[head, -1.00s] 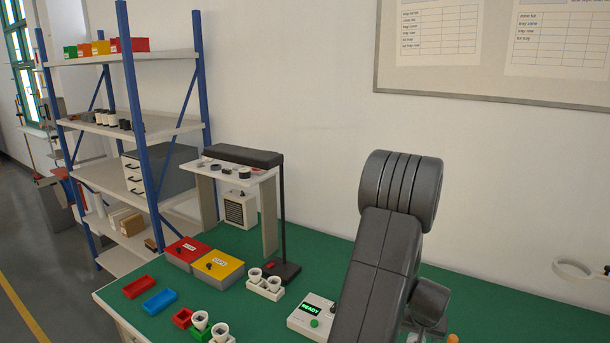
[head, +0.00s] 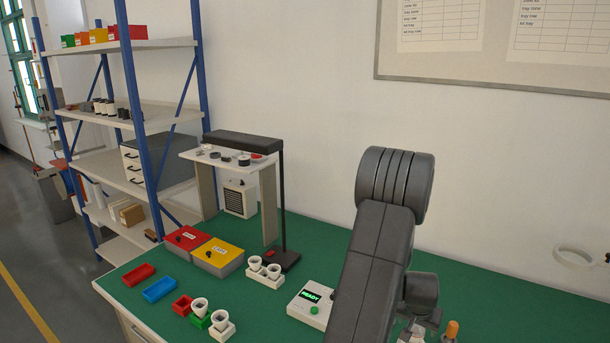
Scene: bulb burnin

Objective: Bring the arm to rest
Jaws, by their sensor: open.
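My arm (head: 372,262) rises from the bottom edge in the head view, right of the middle. Its thick dark grey joint (head: 395,188) is at the top, in front of the white wall. A second rounded dark joint (head: 421,291) shows low, to the right of the long link. Pale metallic parts show just below it at the bottom edge. Nothing held can be seen.
The green bench (head: 480,304) carries a READY tester (head: 312,305) left of the arm. Further left are white cup holders (head: 264,280), red and blue trays (head: 159,289), and red and yellow boxes (head: 218,256). A white ring (head: 574,257) is at the right.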

